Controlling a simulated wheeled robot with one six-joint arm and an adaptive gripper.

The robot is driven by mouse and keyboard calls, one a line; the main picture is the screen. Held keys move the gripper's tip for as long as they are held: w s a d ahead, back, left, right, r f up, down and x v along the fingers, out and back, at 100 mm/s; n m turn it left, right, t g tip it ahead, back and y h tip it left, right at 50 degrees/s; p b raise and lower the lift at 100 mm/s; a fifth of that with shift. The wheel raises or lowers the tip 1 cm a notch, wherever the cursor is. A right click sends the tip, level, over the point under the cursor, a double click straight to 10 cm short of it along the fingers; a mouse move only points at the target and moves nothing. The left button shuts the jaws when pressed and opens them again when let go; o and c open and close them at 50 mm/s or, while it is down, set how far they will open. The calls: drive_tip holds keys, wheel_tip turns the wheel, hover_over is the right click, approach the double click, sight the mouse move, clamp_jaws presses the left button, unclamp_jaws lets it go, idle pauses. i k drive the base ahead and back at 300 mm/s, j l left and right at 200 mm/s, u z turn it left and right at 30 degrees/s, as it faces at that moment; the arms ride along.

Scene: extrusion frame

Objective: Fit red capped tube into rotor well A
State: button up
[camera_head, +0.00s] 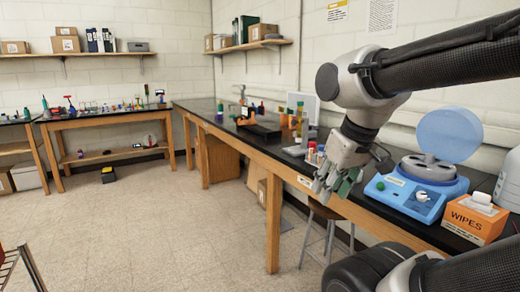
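A blue centrifuge (408,203) stands on the black bench at the right, with its round translucent blue lid (450,134) raised. Its pale rotor (428,169) shows from the side; the wells and any letters are too small to make out. My gripper (331,196) points downward in front of the bench edge, left of the centrifuge and apart from it. Dark green parts show at its fingers; I cannot tell whether it is open or holds anything. Small red-topped items (311,146) stand on the bench just behind my gripper, partly hidden; I cannot tell which is the red capped tube.
An orange wipes box (474,219) stands right of the centrifuge, near the front edge. A white jug (509,182) is at the far right. Bottles (299,112) and other labware crowd the bench further back. A stool (322,212) stands below the bench. The floor at left is mostly clear.

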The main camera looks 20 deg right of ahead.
sight(427, 167)
drive_tip(key=i+j, duration=0.1)
drive_tip(key=i, duration=0.9)
drive_tip(key=i+j+z, duration=0.1)
drive_tip(key=i+z, duration=0.2)
drive_tip(key=z, duration=0.15)
drive_tip(key=i+j+z, duration=0.25)
drive_tip(key=z, duration=0.15)
drive_tip(key=i+j+z, duration=0.25)
drive_tip(key=z, duration=0.2)
drive_tip(key=i+j+z, duration=0.2)
drive_tip(key=j+z, duration=0.2)
drive_tip(key=i+j+z, duration=0.1)
drive_tip(key=j+z, duration=0.95)
drive_tip(key=j, duration=0.3)
